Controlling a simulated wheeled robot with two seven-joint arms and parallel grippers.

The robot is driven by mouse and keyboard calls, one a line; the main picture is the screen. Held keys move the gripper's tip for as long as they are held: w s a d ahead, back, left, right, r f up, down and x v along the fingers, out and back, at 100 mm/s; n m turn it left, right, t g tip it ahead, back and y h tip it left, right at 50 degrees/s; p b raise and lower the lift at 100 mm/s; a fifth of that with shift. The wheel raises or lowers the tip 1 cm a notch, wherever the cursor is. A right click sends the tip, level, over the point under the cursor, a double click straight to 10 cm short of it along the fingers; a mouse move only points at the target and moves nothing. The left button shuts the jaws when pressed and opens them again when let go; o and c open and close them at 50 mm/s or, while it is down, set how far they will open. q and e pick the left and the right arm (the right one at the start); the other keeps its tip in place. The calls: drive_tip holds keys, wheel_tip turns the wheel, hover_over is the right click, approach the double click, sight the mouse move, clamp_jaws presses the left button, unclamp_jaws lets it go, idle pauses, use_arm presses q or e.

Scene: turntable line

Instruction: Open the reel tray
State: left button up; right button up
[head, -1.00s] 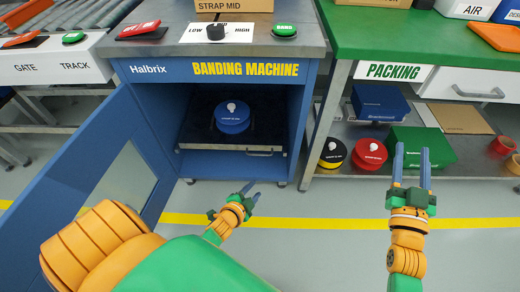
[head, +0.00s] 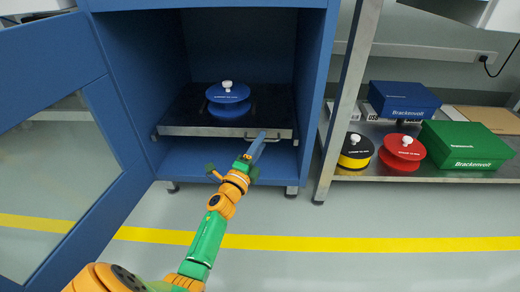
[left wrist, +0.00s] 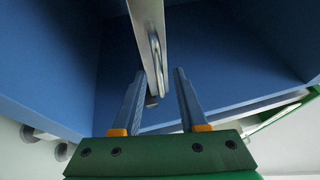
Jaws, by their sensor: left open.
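The reel tray (head: 190,131) is a dark shelf with a pale metal front edge and a bar handle (head: 276,136), inside the blue cabinet. A blue reel (head: 229,108) with a white knob sits on it. My left gripper (head: 261,142) is at the handle, below the tray's front edge. In the left wrist view its open fingers (left wrist: 159,74) stand either side of the handle (left wrist: 155,58), and the tray front (left wrist: 147,22) runs up from there. I cannot tell whether a finger touches the handle. My right gripper is out of view.
The blue cabinet door (head: 70,130) with its window stands open at the left. At the right, a metal shelf (head: 375,175) holds a yellow-black reel (head: 356,152), a red reel (head: 402,153), a blue box (head: 403,100) and a green box (head: 466,146). The floor in front is clear.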

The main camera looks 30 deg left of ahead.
use_arm(q)
drive_tip(key=shift+w, duration=0.2)
drive_tip(key=shift+c, duration=0.3)
clamp_jaws()
idle(1.0)
